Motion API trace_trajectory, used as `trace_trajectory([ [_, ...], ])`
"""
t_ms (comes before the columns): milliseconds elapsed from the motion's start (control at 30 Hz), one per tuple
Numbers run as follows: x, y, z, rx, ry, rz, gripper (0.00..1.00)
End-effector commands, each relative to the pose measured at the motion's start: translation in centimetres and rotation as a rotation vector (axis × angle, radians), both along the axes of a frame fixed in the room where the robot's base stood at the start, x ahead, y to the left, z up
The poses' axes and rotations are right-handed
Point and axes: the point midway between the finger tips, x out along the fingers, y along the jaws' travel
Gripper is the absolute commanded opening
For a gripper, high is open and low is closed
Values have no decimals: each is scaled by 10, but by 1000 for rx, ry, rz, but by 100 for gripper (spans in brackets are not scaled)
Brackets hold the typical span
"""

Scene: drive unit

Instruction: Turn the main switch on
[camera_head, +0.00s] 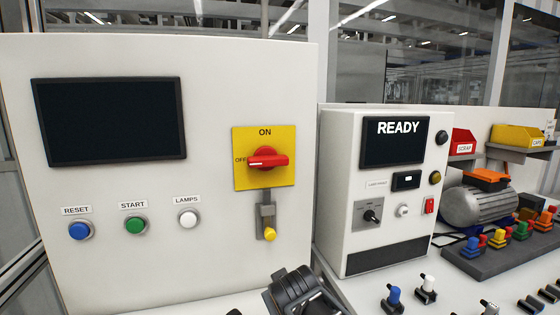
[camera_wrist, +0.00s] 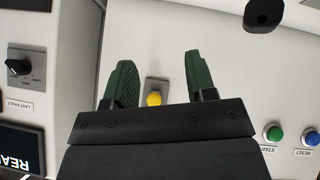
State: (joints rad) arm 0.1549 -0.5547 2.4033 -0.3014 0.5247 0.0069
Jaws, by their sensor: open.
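The main switch (camera_head: 267,160) is a red handle on a yellow plate marked ON at the top and OFF at the left. Its handle lies horizontal, in line with OFF. Below it a grey bracket (camera_head: 267,210) carries a yellow knob (camera_head: 270,234). In the wrist view my gripper (camera_wrist: 158,62) is open and empty, with two green fingers apart. The yellow knob (camera_wrist: 153,99) shows in the gap between the fingers, beyond the gripper's dark body; I cannot tell how far off it is. The red handle is not visible in the wrist view.
The panel has a dark screen (camera_head: 110,120) and blue RESET (camera_head: 79,231), green START (camera_head: 135,225) and white LAMPS (camera_head: 188,219) buttons. To the right stand a unit reading READY (camera_head: 398,128), a motor (camera_head: 478,205) and a rack of coloured plugs (camera_head: 500,245).

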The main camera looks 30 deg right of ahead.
Motion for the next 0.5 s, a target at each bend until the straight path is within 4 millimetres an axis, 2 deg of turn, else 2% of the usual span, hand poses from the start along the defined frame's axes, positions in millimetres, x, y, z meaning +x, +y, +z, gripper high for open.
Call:
trace_trajectory([
  [33,16,-27,36,-111,-129,-2,51],
  [133,38,-66,111,-368,-368,59,51],
  [200,44,-82,160,-548,-498,133,51],
  [300,43,-89,214,-778,-618,279,51],
  [400,37,-85,246,-959,-667,448,51],
  [500,29,-80,259,-1078,-669,613,51],
])
